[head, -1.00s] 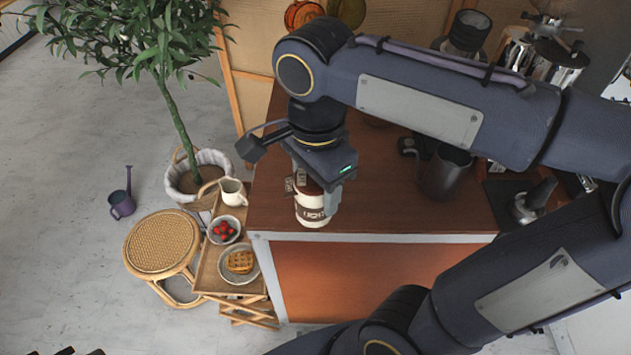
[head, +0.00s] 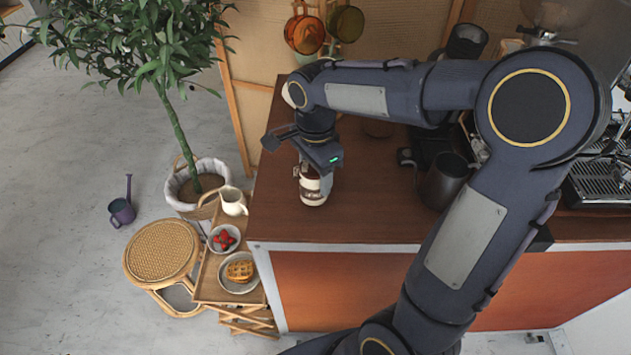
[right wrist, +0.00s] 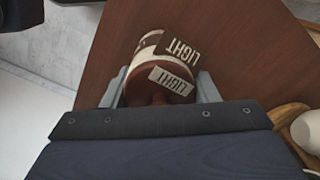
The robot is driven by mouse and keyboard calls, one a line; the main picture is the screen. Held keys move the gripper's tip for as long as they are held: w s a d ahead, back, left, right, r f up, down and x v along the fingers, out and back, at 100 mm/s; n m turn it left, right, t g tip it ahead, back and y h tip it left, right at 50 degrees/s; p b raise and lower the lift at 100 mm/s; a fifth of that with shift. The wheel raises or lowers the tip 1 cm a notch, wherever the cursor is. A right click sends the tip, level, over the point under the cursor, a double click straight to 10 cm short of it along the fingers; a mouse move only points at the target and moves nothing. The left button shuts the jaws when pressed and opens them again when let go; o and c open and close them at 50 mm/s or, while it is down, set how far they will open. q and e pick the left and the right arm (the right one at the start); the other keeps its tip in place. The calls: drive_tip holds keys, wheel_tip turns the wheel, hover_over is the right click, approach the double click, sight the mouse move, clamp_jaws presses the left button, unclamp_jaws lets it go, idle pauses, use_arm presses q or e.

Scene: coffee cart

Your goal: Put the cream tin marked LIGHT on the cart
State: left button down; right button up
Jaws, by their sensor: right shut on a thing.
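The cream tin (head: 313,191), cream with a brown lid and LIGHT labels, is in my right gripper (head: 315,169) over the left part of the brown cart top (head: 300,228). In the right wrist view the tin (right wrist: 147,50) sits between both fingers of the right gripper (right wrist: 160,90), its LIGHT labels readable. The gripper is shut on it. I cannot tell whether the tin's base touches the cart top. My left gripper is out of view.
A dark metal cup (head: 445,182) and an espresso machine (head: 600,180) stand on the cart to the right. Left of the cart is a low wooden stand (head: 208,283) with a cream jug (head: 233,201), strawberries and a waffle. The cart top around the tin is clear.

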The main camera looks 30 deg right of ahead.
drive_tip(key=shift+f, duration=1.5)
drive_tip(key=shift+f, duration=0.2)
drive_tip(key=o, duration=1.3)
